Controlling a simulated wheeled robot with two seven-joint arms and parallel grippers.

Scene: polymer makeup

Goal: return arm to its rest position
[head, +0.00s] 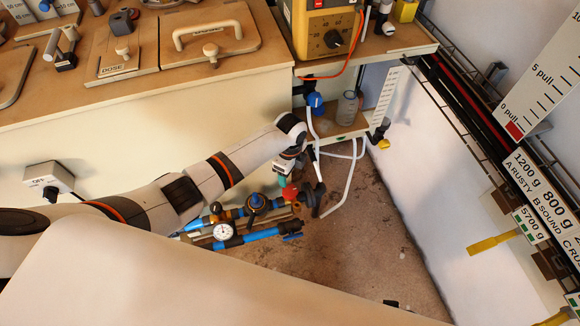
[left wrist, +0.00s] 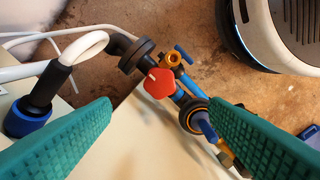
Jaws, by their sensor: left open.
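My left arm reaches in from the left in the head view, with its gripper (head: 284,174) low in the gap beside the bench, near blue pipework (head: 258,236). In the left wrist view the two green ribbed fingers (left wrist: 160,112) stand wide apart with nothing held between them. Beyond them show a red knob (left wrist: 160,83), an orange fitting (left wrist: 172,60) and blue-handled valves. In the head view the gripper is close to the valve end of the pipework; whether it touches is not clear. My right gripper is not in view.
A wooden bench (head: 140,90) with lidded hatches runs along the upper left. White hoses (head: 350,165) hang from a small shelf holding a clear beaker (head: 348,106). A pressure gauge (head: 222,232) sits on the pipework. Brown floor (head: 385,250) is open toward the right wall.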

